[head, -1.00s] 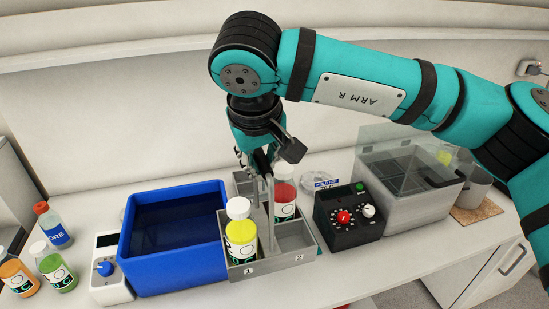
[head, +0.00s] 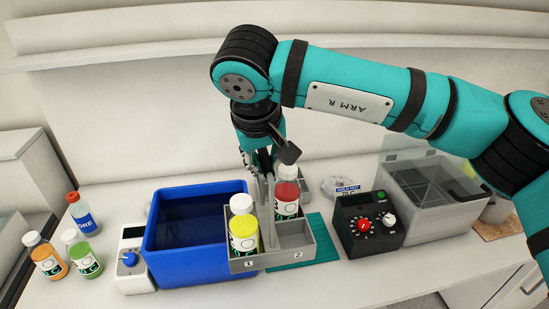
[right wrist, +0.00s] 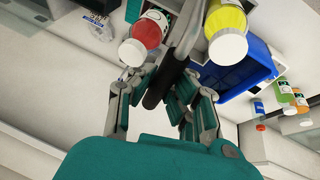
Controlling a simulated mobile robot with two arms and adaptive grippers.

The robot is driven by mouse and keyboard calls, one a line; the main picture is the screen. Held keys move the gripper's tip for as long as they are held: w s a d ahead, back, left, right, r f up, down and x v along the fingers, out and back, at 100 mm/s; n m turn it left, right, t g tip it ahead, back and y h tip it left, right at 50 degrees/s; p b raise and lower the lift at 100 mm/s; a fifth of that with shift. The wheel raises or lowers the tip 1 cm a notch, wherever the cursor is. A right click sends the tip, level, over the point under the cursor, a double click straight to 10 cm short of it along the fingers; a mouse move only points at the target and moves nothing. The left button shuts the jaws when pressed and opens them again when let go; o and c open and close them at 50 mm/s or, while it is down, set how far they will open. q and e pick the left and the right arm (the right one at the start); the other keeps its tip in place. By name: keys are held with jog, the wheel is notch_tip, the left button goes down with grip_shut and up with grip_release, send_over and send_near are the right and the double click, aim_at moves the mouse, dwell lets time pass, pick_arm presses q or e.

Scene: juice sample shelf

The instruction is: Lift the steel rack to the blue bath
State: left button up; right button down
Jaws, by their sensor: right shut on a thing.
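The steel rack (head: 272,259) hangs above the counter, its left side in front of the blue bath's (head: 190,269) right edge. It looks roughly level. A yellow bottle (head: 243,233) stands in compartment 1; a red bottle (head: 287,198) stands in a rear compartment. Compartment 2 at the front looks empty. My right gripper (head: 259,170) is shut on the rack's upright handle, which also shows between the fingers in the right wrist view (right wrist: 186,38). The bath holds dark liquid. My left gripper is not in view.
A teal mat (head: 318,246) lies bare below the rack. A black control box (head: 367,228) and a clear-lidded tub (head: 432,225) stand to the right. A white controller (head: 131,262) and several bottles stand left of the bath.

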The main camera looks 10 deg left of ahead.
jog(key=w+a+p, duration=0.3)
jog(key=a+p, duration=0.2)
jog(key=a, duration=0.3)
jog(key=shift+w+a, duration=0.25)
jog(key=shift+a, duration=0.1)
jog(key=shift+d+r, duration=0.1)
jog(key=shift+d, duration=0.05)
dwell(0.4)
